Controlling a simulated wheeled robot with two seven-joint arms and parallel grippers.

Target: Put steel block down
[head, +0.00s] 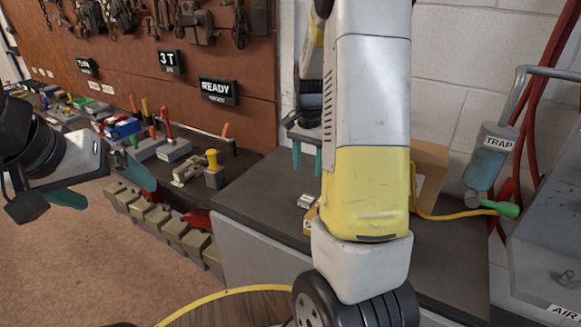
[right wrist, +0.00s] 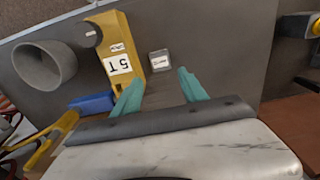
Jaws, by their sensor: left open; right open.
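A small steel block (right wrist: 159,60) with a pale label lies on the dark bench top, just beyond my right gripper's fingertips in the right wrist view. In the head view, a small silvery piece that looks like this block (head: 306,200) sits below the right gripper. My right gripper (right wrist: 160,77) is open and empty, its teal fingers apart and pointing toward the block; in the head view the gripper (head: 307,170) is partly hidden by my arm. My left gripper (head: 118,197) is open and empty at the left, over the floor side of the bench.
A yellow-topped post (head: 213,170) stands on the back bench. The TRAP canister (head: 487,160) and yellow hose (head: 440,215) are right.

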